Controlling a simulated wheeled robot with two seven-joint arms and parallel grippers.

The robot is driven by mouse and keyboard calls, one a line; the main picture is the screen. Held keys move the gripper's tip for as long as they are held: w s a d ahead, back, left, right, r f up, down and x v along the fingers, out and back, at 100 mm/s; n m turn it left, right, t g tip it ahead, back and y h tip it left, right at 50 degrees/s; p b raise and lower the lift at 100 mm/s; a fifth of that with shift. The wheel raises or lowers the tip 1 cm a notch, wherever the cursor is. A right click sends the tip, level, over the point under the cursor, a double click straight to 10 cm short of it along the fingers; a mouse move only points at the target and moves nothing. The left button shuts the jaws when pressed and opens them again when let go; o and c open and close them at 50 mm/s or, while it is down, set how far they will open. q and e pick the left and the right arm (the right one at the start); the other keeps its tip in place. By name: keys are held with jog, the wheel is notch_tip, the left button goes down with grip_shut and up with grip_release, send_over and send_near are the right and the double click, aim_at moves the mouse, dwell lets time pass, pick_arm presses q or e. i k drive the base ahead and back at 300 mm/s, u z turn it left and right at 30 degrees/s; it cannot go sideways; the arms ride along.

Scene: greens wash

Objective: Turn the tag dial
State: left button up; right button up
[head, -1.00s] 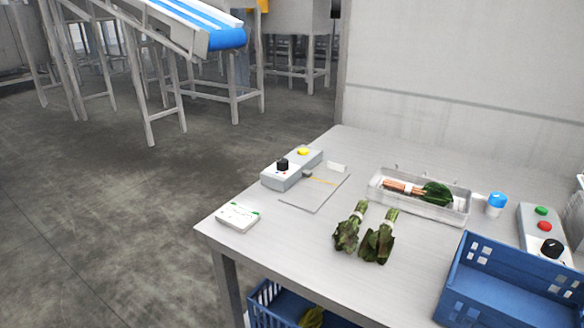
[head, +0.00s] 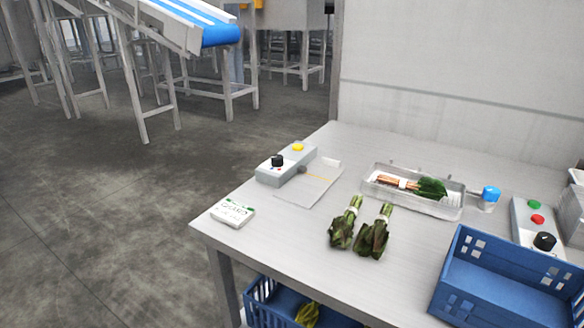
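A grey control box (head: 286,165) stands near the left edge of the metal table. A black dial knob (head: 277,160) sits on its near end and a yellow button (head: 298,147) on its far end. A second grey box (head: 526,223) at the right has a black knob (head: 544,241), a red button (head: 537,219) and a green button (head: 533,204). I cannot tell from any marking which knob is the tag dial. Neither of my grippers shows in the head view.
Two leafy bunches (head: 358,230) lie mid-table. Behind them is a clear tray (head: 411,206) with a tied bunch. A blue-topped item (head: 490,194), blue crate (head: 511,278) and white labelled pad (head: 232,213) are on the table. Another blue crate (head: 262,298) is below.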

aim_at(277, 159)
jog(key=u, duration=1.85)
jog(key=i, duration=2.7)
jog(key=z, duration=4.3)
